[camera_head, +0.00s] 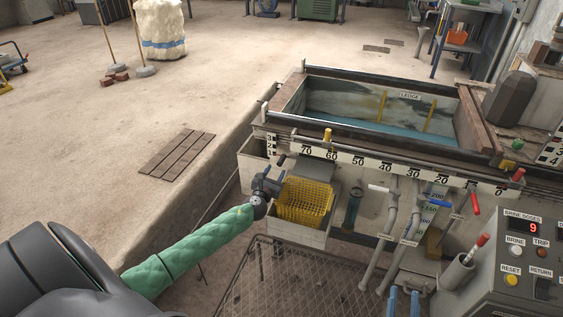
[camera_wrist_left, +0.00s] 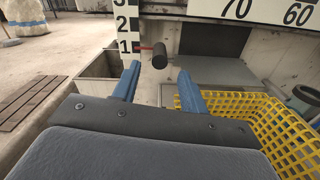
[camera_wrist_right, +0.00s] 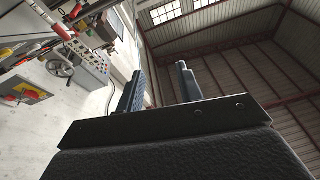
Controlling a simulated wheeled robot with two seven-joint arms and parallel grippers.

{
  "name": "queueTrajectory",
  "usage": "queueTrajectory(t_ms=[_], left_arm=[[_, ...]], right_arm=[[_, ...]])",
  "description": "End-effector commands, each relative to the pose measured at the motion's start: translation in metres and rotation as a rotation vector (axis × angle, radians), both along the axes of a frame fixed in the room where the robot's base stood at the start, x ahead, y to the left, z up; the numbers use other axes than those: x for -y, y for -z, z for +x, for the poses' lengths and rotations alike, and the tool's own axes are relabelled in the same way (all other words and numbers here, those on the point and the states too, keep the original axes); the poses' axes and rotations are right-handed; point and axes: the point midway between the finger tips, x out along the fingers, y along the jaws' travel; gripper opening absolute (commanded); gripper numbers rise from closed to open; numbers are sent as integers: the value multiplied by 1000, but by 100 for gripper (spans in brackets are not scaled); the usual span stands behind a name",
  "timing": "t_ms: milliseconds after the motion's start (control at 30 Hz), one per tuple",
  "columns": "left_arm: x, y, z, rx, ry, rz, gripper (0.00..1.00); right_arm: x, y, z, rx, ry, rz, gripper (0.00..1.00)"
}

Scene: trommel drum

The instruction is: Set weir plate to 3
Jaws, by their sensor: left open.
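The weir plate's black knob (camera_wrist_left: 159,55) stands out ahead of my left gripper, with a red pointer (camera_wrist_left: 146,47) beside it at about the 1 of the vertical 3-2-1 scale (camera_wrist_left: 127,25). In the head view the scale (camera_head: 269,145) is at the tank's left end. My left gripper (camera_head: 270,179) is in front of it, just below the knob. In the left wrist view its blue fingers (camera_wrist_left: 158,85) are apart and empty, with the knob between and beyond them, apparently not touched. My right gripper (camera_wrist_right: 161,85) points upward, fingers apart and empty.
A yellow mesh basket (camera_head: 305,201) is close to the right of my left gripper. The horizontal number scale (camera_head: 385,166) runs along the tank front. Valve pipes (camera_head: 390,220) and a control panel (camera_head: 520,255) stand to the right. Open floor (camera_head: 110,110) lies left.

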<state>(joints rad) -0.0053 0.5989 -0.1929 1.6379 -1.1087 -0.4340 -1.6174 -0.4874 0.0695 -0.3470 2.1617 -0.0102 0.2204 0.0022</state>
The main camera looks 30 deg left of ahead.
Motion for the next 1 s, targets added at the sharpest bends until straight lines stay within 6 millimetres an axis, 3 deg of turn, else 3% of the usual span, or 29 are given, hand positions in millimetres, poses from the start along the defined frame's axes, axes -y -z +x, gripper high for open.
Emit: queueTrajectory(t_ms=[267,700,1000], left_arm=[[-4,0,16,-2,-2,16,43],[-16,1,63,-2,-4,13,43],[-19,0,75,-3,-3,13,43]], right_arm=[[1,-19,-1,61,4,14,36],[8,-90,-15,288,18,70,36],[11,-110,-21,357,21,87,36]])
